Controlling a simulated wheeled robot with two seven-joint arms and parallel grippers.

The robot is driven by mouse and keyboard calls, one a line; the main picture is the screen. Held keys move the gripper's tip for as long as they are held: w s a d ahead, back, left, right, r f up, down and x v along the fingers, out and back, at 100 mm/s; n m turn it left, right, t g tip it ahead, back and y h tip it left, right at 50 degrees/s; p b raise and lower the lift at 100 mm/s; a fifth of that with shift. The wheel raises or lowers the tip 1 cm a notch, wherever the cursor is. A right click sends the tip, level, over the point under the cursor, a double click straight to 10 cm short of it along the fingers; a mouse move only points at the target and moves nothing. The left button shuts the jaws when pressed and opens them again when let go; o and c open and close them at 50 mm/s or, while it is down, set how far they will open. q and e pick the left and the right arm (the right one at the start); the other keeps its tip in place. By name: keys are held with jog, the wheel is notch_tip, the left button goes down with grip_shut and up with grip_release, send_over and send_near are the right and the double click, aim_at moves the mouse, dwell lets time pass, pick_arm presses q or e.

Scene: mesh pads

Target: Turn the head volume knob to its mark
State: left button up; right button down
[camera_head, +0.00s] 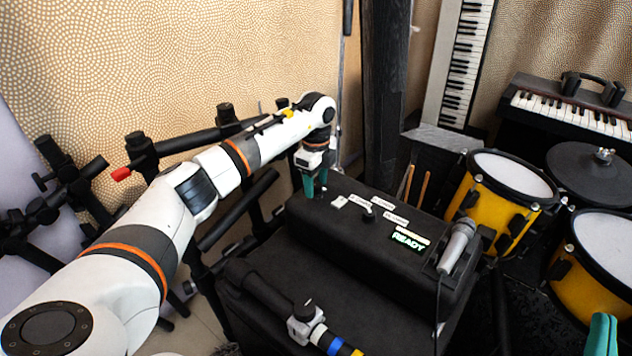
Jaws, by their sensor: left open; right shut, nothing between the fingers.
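A black drum module box (345,245) has small white labels (383,202) on its top, too small to read. A small dark knob (368,217) stands among the labels. I cannot tell whether it is the head volume knob, and its mark is not readable. My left gripper (315,192) points down at the far left end of the box top with its teal fingers open. Whether a knob sits between or behind these fingers is hidden. My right gripper (602,338) shows only its teal fingers at the bottom right corner, shut and empty.
A lit green READY display (410,241) is on the box, with a microphone (457,245) at its right end. Yellow drums (500,200), a dark pad (597,175) and drumsticks (422,188) stand to the right. Black stand bars (185,145) run behind my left arm.

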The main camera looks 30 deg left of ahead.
pick_arm(q)
jog(key=c, duration=1)
jog(key=shift+o, duration=0.2)
